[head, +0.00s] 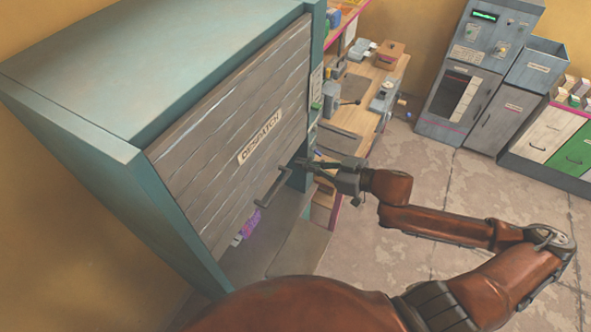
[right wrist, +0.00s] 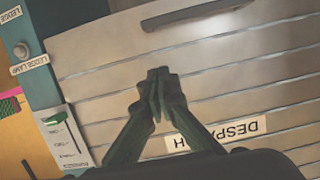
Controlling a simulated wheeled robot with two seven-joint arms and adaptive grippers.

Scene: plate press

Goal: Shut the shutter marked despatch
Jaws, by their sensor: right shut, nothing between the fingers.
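The grey slatted shutter (head: 230,130) marked DESPATCH fills most of the front of a teal cabinet (head: 125,150). It is down most of the way, with an open gap under its lower edge. Its dark bar handle (head: 272,188) is near that edge. The handle also shows at the top of the right wrist view (right wrist: 200,12), and the DESPATCH label (right wrist: 215,133) is upside down there. My right gripper (head: 300,162) is shut and empty, in front of the shutter by the handle's upper right end. In the wrist view its fingertips (right wrist: 158,75) are apart from the handle.
Something purple (head: 250,222) shows in the gap below the shutter. A side panel carries a green-knobbed switch (right wrist: 57,118) and a ledge lamp button (right wrist: 22,50). A cluttered wooden bench (head: 375,90) stands beyond the cabinet. Open floor (head: 440,180) lies to the right.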

